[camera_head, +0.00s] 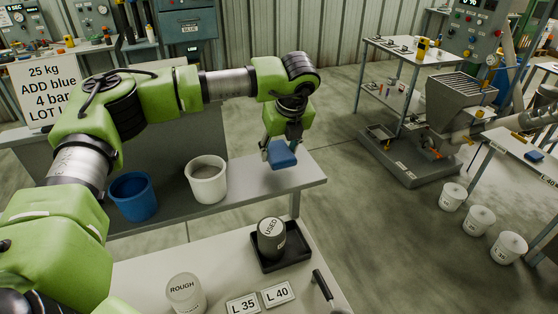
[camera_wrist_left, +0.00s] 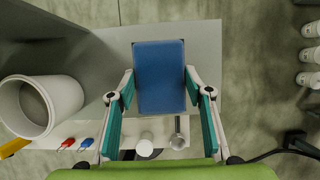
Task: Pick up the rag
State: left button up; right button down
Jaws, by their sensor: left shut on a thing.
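The rag (camera_head: 282,156) is a blue, flat, block-like pad. My left gripper (camera_head: 280,140) is shut on it and holds it above the right end of the grey bench. In the left wrist view the rag (camera_wrist_left: 160,75) sits upright between the two teal-padded fingers (camera_wrist_left: 160,95), one on each side. The fingers hide part of its edges. My right gripper is not in view.
The grey bench (camera_head: 240,192) carries a blue bucket (camera_head: 133,197) and a white bucket (camera_head: 206,182) left of the rag. A nearer table holds a black tray (camera_head: 296,254) with a "USED" container (camera_head: 271,240).

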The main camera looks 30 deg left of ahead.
pick_arm(q)
jog(key=s+a+r+b, duration=0.3)
jog(key=s+r+b, duration=0.3)
jog(key=s+r, duration=0.3)
jog(key=shift+s+r, duration=0.3)
jog(key=shift+s, duration=2.05)
